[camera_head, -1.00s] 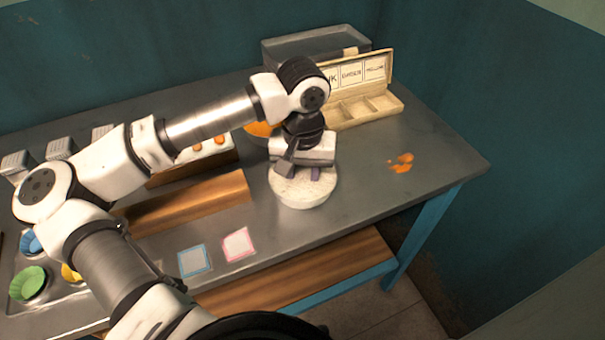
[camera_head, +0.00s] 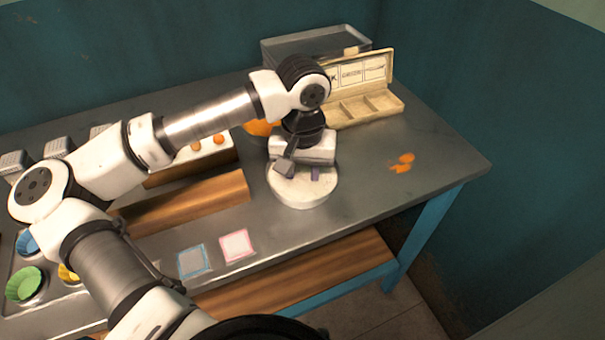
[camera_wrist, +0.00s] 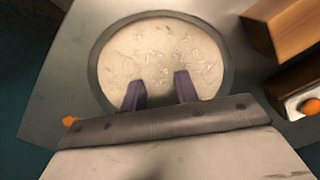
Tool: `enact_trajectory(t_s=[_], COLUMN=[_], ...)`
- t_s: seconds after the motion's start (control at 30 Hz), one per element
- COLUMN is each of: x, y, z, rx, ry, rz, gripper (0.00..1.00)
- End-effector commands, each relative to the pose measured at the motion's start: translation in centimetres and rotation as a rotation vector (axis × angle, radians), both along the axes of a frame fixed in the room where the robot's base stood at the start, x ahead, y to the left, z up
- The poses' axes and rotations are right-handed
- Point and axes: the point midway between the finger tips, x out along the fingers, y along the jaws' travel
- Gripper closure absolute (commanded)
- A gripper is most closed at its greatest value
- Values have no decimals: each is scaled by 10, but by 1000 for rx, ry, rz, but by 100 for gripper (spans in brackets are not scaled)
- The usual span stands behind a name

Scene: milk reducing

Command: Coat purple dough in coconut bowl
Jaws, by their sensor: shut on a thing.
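The coconut bowl (camera_head: 303,196) is a round, pale dish with whitish flakes, standing near the middle of the table. It fills the upper middle of the wrist view (camera_wrist: 160,45). My gripper (camera_head: 300,172) points down over the bowl. In the wrist view its two purplish-grey fingers (camera_wrist: 160,90) reach over the flakes with a gap between their visible parts. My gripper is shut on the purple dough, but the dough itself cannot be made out. Whether it touches the flakes cannot be told.
A beige sectioned box (camera_head: 365,108) with an open lid stands behind right. A wooden block (camera_head: 190,203) lies left of the bowl. Blue (camera_head: 194,261) and pink (camera_head: 237,245) squares lie in front. Orange bits (camera_head: 402,162) lie right, where the table is otherwise clear.

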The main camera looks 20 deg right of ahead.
Motion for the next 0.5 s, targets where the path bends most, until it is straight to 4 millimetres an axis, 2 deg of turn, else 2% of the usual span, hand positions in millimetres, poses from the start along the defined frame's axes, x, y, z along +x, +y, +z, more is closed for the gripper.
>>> enact_trajectory(t_s=[0.5], x=[-5], y=[-4], z=[-1], rx=[1], ry=[0], rz=[-1], gripper=[95])
